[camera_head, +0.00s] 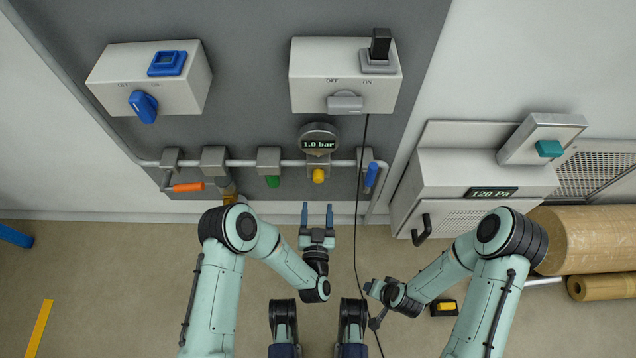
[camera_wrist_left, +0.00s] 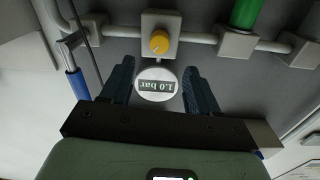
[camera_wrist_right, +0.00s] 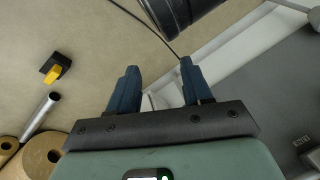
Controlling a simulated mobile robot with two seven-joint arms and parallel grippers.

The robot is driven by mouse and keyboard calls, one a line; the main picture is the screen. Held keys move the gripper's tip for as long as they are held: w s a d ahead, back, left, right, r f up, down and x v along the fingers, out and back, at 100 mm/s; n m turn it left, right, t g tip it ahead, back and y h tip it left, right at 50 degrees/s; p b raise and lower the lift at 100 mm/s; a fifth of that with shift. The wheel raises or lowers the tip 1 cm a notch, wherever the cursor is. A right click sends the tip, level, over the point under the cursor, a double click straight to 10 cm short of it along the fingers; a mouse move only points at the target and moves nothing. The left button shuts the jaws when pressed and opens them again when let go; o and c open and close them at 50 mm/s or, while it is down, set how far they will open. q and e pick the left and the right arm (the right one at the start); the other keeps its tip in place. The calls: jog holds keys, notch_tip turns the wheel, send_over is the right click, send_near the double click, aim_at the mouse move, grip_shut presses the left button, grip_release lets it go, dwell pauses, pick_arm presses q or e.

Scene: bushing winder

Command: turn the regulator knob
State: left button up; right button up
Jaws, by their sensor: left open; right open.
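The regulator knob (camera_head: 318,176) is small, round and yellow. It sits on a grey block on the wall pipe, below a round gauge (camera_head: 318,141) reading 1.0 bar. In the left wrist view the knob (camera_wrist_left: 159,42) shows beyond the fingertips, with the gauge (camera_wrist_left: 156,85) between the fingers. My left gripper (camera_head: 317,210) is open and empty, pointing at the wall just below the knob and apart from it. My right gripper (camera_head: 372,288) is low on the right. In the right wrist view its fingers (camera_wrist_right: 158,75) are open and empty, facing the floor.
On the pipe, a green handle (camera_head: 272,181) and an orange handle (camera_head: 188,187) lie left of the knob, and a blue handle (camera_head: 372,174) right of it. A black cable (camera_head: 358,220) hangs right of my left gripper. A white cabinet (camera_head: 445,172) and brown rolls (camera_head: 590,240) stand right.

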aim_at(318, 181)
pick_arm(q)
jog(key=w+b, duration=0.1)
jog(key=w, duration=0.7)
jog(key=shift+w+f+b, duration=0.1)
jog(key=shift+b, duration=0.3)
jog(key=shift+w+d, duration=0.1)
jog(key=shift+w, duration=0.55)
pick_arm(e)
jog(key=shift+g, duration=0.6)
jog(key=shift+s+d+f, duration=0.25)
jog(key=shift+s+f, duration=0.65)
jog(key=shift+f, duration=0.15)
jog(key=shift+s+d+f, duration=0.2)
jog(key=shift+s+f, duration=0.7)
jog(key=shift+f, duration=0.15)
pick_arm(q)
jog(key=c, duration=1)
